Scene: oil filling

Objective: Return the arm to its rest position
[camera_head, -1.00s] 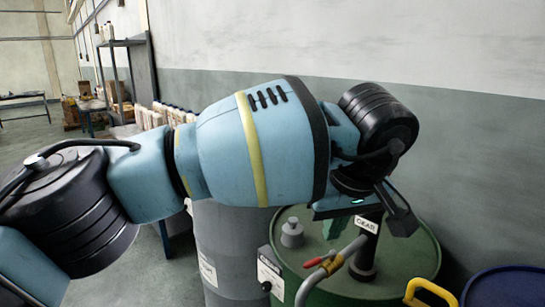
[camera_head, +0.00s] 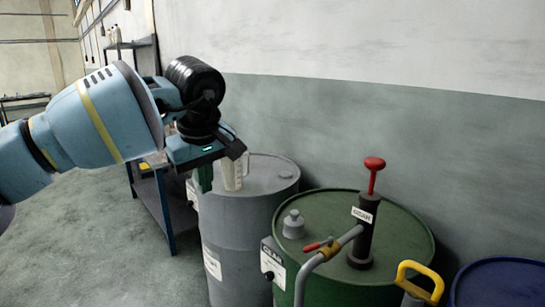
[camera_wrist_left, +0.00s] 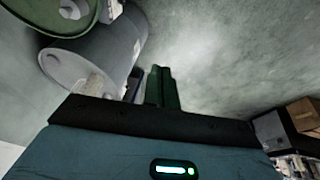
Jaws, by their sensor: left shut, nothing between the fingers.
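My blue left arm (camera_head: 75,128) comes in from the left in the head view. Its gripper (camera_head: 205,182) points down at the left edge of the grey drum, in front of or beside a pale jug (camera_head: 233,172). In the left wrist view the dark green fingers (camera_wrist_left: 161,88) are together with nothing between them. The jug also shows in the left wrist view (camera_wrist_left: 92,84), on the grey drum and to the left of the fingers. I cannot tell how far the fingers are from the drum. My right gripper is not in view.
The grey drum (camera_head: 240,215) stands beside a green drum (camera_head: 395,225) with a red-handled pump (camera_head: 366,220). A blue drum (camera_head: 500,285) is at the lower right. A metal shelf (camera_head: 155,205) stands behind my arm. The floor (camera_head: 110,250) at the lower left is clear.

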